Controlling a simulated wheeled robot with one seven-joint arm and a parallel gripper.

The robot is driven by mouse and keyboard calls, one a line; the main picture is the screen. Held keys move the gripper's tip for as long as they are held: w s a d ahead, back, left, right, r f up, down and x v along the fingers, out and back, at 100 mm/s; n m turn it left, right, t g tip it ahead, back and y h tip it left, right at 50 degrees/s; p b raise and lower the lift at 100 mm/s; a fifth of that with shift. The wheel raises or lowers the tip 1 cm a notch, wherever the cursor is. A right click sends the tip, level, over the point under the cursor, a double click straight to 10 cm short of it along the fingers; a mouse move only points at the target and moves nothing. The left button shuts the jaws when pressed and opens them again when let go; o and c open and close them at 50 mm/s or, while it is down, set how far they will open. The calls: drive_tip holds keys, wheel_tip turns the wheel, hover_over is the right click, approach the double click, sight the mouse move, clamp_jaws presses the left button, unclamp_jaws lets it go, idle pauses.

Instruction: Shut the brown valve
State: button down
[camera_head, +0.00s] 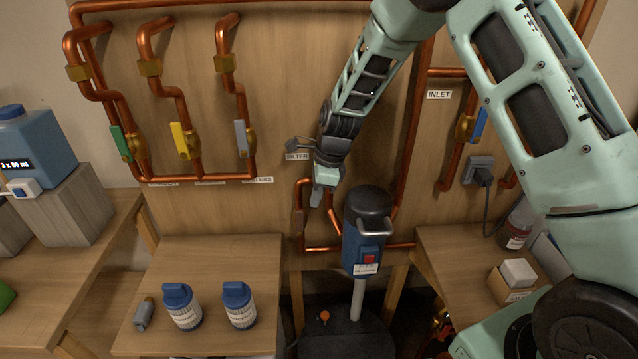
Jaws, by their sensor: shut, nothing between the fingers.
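I cannot make out a clearly brown valve handle. On the wooden panel, copper pipes carry brass valves with a green handle (121,144), a yellow handle (180,141) and a grey handle (241,138), all near upright. A blue-handled valve (479,125) is at the right under the INLET label. My gripper (334,222) points down in front of the panel, shut and empty, below the FILTER label and just above left of the dark blue filter unit (368,232). My arm and gripper hide part of the pipework behind them.
Two blue-capped bottles (183,307) (239,305) stand on the lower left bench. A blue container (35,145) sits on a block at the far left. A plug (479,170) and a small box (512,282) are at the right. The left panel front is clear.

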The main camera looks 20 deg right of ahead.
sight(296, 211)
drive_tip(key=shift+p+x, duration=0.5)
drive_tip(key=shift+x, duration=1.95)
drive_tip(key=shift+w+a+r, duration=0.15)
drive_tip(key=shift+a+r, duration=0.05)
drive_tip(key=shift+a, duration=0.2)
drive_tip(key=shift+w+a+r+p, duration=0.2)
drive_tip(key=shift+a+p, duration=0.45)
drive_tip(key=shift+a, duration=0.05)
drive_tip(key=shift+w+a+h+p, duration=0.15)
drive_tip(key=shift+a+h+p, duration=0.15)
drive_tip(key=shift+a+h, duration=0.35)
drive_tip(key=shift+w+a, duration=0.15)
drive_tip(key=shift+a, duration=0.05)
drive_tip(key=w+a+f+b, duration=0.1)
drive_tip(key=a+f+b, duration=0.1)
drive_tip(key=a, duration=0.3)
drive_tip(key=shift+w+a+f+b, duration=0.2)
drive_tip(key=shift+w+f+b, duration=0.15)
drive_tip(key=shift+f, duration=0.35)
